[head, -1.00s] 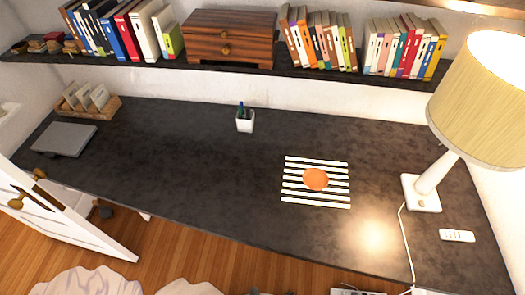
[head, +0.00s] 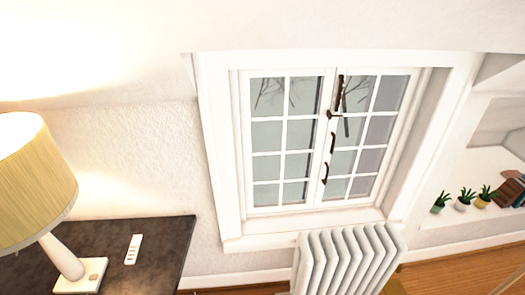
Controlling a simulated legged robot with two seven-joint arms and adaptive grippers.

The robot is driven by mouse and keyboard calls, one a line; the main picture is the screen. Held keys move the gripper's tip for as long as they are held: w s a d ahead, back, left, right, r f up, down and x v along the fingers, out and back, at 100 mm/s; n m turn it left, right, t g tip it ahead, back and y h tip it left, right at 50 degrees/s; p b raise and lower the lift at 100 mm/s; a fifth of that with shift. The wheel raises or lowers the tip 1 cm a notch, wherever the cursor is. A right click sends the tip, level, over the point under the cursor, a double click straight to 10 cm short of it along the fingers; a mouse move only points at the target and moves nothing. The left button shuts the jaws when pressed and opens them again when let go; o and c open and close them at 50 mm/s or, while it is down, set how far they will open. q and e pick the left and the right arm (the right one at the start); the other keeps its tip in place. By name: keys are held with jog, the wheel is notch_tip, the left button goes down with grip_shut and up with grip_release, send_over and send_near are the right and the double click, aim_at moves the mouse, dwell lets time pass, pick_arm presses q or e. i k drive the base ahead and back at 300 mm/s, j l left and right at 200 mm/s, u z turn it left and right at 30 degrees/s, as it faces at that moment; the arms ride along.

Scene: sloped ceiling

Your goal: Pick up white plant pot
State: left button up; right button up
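Three small potted green plants stand in a row on a pale ledge at the right edge of the head view. The middle pot (head: 460,206) looks white or pale. It is small in the picture, so its exact colour is hard to tell. A greenish pot (head: 436,209) stands to its left and a yellow pot (head: 482,203) to its right. The pots are apart from each other and upright. Neither of my grippers is in view.
A white radiator (head: 345,262) stands below a closed white-framed window (head: 315,140). The dark desk (head: 165,242) with a lamp (head: 30,185) and a white remote (head: 132,249) is at the left. Books (head: 510,191) sit right of the plants. Wooden floor (head: 450,275) shows at the lower right.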

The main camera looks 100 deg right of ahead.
aim_at(462, 202)
jog(key=z, duration=5.2)
jog(key=i+l+z, duration=1.2)
jog(key=i+z, duration=0.2)
jog(key=i+l, duration=0.1)
jog(key=i, duration=0.5)
jog(key=i+l+u, duration=0.1)
jog(key=i, duration=0.45)
jog(key=i+l+u, duration=0.1)
jog(key=i, duration=0.5)
jog(key=i+j+u, duration=0.15)
jog(key=i+u, duration=0.25)
jog(key=i+j+u, duration=0.1)
jog(key=i+u, duration=0.15)
jog(key=u, duration=0.15)
jog(key=i+u, duration=0.45)
jog(key=i+l+u, duration=0.15)
jog(key=u, duration=0.25)
jog(key=i+l, duration=0.05)
